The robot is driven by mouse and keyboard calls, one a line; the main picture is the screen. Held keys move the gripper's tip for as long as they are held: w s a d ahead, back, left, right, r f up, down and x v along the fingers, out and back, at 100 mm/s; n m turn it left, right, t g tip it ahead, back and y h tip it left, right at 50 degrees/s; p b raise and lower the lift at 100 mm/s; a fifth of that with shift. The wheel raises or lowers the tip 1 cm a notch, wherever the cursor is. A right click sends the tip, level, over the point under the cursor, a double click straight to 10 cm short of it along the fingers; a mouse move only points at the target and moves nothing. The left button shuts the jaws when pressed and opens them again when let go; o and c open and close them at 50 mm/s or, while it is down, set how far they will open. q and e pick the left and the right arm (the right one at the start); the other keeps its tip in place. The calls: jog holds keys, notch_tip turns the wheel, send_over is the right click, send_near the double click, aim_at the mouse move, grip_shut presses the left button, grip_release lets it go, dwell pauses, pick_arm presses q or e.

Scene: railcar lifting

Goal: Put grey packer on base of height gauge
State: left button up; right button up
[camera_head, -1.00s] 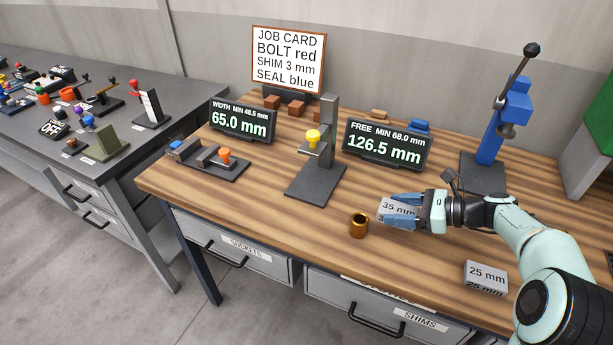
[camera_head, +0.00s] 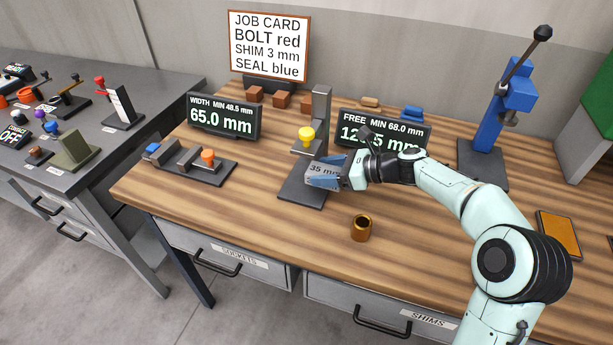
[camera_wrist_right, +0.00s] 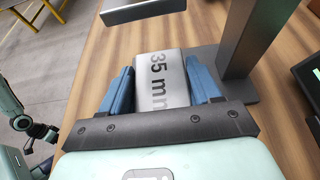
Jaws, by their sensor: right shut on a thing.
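The grey packer (camera_head: 320,168), marked 35 mm, is held between the blue fingers of my right gripper (camera_head: 313,175). It is over the dark base (camera_head: 301,195) of the height gauge, in front of the grey column (camera_head: 321,108). I cannot tell whether it touches the base. The gauge's yellow knob (camera_head: 306,134) is above and behind the packer. The right wrist view shows the packer (camera_wrist_right: 160,75) gripped on both sides, with the gauge column (camera_wrist_right: 243,40) to its right and the gauge's arm (camera_wrist_right: 145,9) beyond it.
A bronze bush (camera_head: 361,229) stands on the wood bench in front of the gauge. The FREE display (camera_head: 400,130), partly covered by my arm, is behind right. A fixture with an orange knob (camera_head: 208,156) is left. A blue press (camera_head: 489,125) stands at right.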

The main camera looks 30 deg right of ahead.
aim_at(309, 167)
jog(key=w+a, duration=0.2)
jog(key=w, duration=0.1)
jog(key=shift+w+a, duration=0.1)
jog(key=shift+a, duration=0.25)
jog(key=f, duration=0.2)
jog(key=shift+w+a+f+b, duration=0.3)
jog(key=shift+w+f, duration=0.05)
jog(key=shift+f, duration=0.4)
jog(key=o, duration=1.3)
